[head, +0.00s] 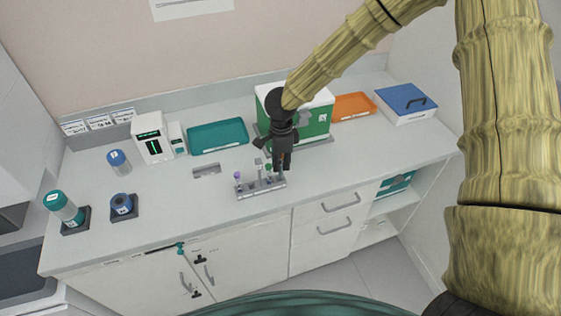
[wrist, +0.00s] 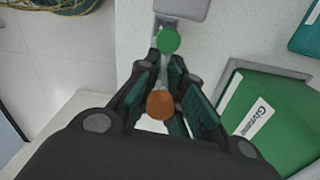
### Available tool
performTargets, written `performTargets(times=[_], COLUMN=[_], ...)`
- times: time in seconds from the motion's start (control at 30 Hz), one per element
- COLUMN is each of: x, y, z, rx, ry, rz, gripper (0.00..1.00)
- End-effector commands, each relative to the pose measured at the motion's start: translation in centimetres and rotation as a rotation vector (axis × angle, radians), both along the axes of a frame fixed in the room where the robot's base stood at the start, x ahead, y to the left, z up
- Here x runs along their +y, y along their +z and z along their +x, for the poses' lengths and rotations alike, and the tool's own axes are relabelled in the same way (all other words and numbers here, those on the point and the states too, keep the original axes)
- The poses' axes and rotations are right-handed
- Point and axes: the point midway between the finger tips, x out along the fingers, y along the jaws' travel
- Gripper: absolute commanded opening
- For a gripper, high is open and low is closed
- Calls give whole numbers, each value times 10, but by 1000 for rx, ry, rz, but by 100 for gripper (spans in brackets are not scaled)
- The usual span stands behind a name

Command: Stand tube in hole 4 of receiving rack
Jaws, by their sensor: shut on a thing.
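My gripper (head: 281,168) is shut on a tube with an orange-brown cap (wrist: 160,104). In the wrist view the cap sits between the fingers (wrist: 164,100); the tube's lower part is hidden. In the head view the gripper is over the right end of a grey rack (head: 262,190) near the counter's front. A purple-capped tube (head: 237,176) stands at the rack's left end. A green-capped tube (head: 269,168) is close beside the gripper and also shows just beyond the fingertips in the wrist view (wrist: 168,40). I cannot tell whether the held tube is in a hole.
A small grey block (head: 206,170) lies left of the rack. Behind are a teal tray (head: 218,136), a green-fronted box (head: 318,122), an orange tray (head: 353,107) and a blue-lidded box (head: 405,102). Bottles and a white device (head: 152,138) stand at left.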

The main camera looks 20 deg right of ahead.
Motion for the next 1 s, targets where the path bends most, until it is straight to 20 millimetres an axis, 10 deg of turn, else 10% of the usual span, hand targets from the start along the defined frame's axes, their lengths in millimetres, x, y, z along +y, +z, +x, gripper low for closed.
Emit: performTargets(times=[1.0], x=[0], y=[-13], z=[0], rx=[0], ry=[0], rz=[0], gripper=[0])
